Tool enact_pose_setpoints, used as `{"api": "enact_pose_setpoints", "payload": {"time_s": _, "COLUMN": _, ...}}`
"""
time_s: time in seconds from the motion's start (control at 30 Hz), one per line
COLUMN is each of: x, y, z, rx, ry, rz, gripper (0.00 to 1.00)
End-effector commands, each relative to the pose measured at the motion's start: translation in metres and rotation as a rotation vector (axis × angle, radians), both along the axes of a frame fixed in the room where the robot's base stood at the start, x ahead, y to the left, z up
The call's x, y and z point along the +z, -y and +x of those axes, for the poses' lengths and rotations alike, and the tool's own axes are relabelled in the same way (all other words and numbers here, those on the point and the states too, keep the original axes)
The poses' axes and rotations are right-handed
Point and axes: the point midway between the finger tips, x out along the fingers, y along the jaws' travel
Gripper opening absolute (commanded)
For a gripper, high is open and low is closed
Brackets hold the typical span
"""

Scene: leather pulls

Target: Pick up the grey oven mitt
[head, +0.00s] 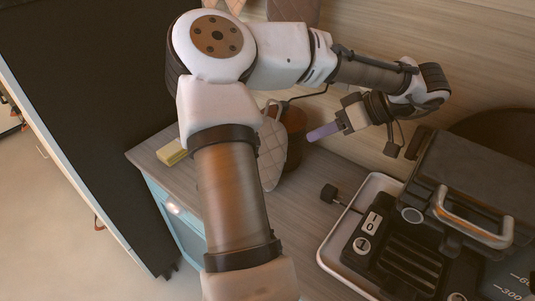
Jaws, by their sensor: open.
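The oven mitt (271,158) is a pale grey-beige quilted piece on the wooden counter. It stands upright or leans beside a brown round container, and my arm hides its left part. My gripper (316,134) is to the right of the mitt and points left towards it, with its purple finger seen side-on. The gripper is open and appears apart from the mitt, with the brown container behind the gap. The spread between its fingers cannot be made out from this angle.
The brown container (294,122) stands close to the mitt. A yellow block (172,153) lies at the counter's left. A black grill appliance (420,245) sits in a pale tray (343,232) at right. A tall dark panel (90,120) is left of the counter; blue drawers (176,212) are below.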

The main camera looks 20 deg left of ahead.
Motion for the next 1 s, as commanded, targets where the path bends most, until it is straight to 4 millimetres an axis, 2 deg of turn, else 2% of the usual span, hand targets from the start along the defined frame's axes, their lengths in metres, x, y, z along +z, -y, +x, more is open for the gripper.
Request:
{"api": "enact_pose_setpoints", "payload": {"time_s": 0.03, "x": -0.013, "y": -0.007, "z": 0.0, "rx": 0.003, "ry": 0.0, "rz": 0.0, "gripper": 0.44}}
{"api": "enact_pose_setpoints", "payload": {"time_s": 0.3, "x": -0.038, "y": -0.044, "z": -0.001, "rx": 0.001, "ry": -0.004, "rz": -0.003, "gripper": 0.44}}
{"api": "enact_pose_setpoints", "payload": {"time_s": 0.57, "x": -0.05, "y": -0.058, "z": -0.001, "rx": 0.001, "ry": -0.002, "rz": -0.001, "gripper": 0.44}}
{"api": "enact_pose_setpoints", "payload": {"time_s": 0.83, "x": -0.071, "y": -0.086, "z": -0.001, "rx": 0.001, "ry": -0.003, "rz": -0.003, "gripper": 0.44}}
{"api": "enact_pose_setpoints", "payload": {"time_s": 1.0, "x": -0.08, "y": -0.095, "z": -0.001, "rx": 0.0, "ry": -0.001, "rz": -0.001, "gripper": 0.44}}
